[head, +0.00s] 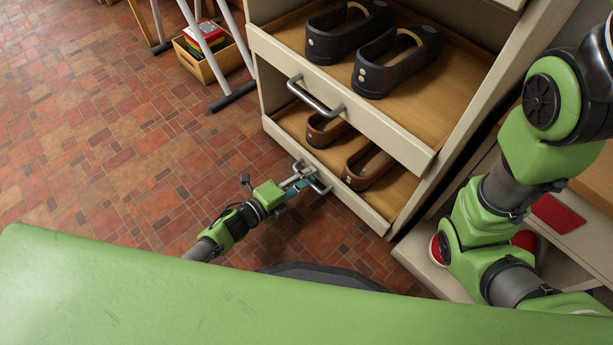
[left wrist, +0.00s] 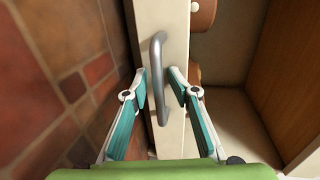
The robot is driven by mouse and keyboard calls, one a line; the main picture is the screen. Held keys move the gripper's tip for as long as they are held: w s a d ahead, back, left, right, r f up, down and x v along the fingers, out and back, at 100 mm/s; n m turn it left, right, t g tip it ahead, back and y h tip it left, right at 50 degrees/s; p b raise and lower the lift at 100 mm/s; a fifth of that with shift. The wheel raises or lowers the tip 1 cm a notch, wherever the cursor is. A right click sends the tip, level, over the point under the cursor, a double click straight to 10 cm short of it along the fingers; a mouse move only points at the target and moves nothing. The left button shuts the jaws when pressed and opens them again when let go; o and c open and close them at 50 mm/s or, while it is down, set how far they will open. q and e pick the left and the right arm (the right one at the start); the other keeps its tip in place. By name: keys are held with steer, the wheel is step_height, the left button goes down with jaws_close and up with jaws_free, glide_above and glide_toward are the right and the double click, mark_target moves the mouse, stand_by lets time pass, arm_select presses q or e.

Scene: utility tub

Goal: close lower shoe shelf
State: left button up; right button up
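The lower shoe shelf (head: 355,205) is pulled out of the pale cabinet and carries brown shoes (head: 366,167). Its front panel (left wrist: 170,138) and grey bar handle (left wrist: 158,68) show in the left wrist view. My left gripper (head: 303,178) is at this handle in the head view. In the left wrist view its teal fingers (left wrist: 159,88) are apart, one on each side of the handle. I cannot tell whether they touch it. The fingers partly hide the handle in the head view. My right arm is at the right; its gripper is out of view.
The upper shelf (head: 350,106) is also out, above the lower one, with black shoes (head: 398,62) and its own handle (head: 315,97). A wooden crate (head: 215,63) and rack legs stand at the upper left. Brick-tiled floor (head: 110,150) is clear to the left.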

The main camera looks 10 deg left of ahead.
arm_select(q)
steer(key=v, duration=1.2)
steer(key=shift+f, duration=0.1)
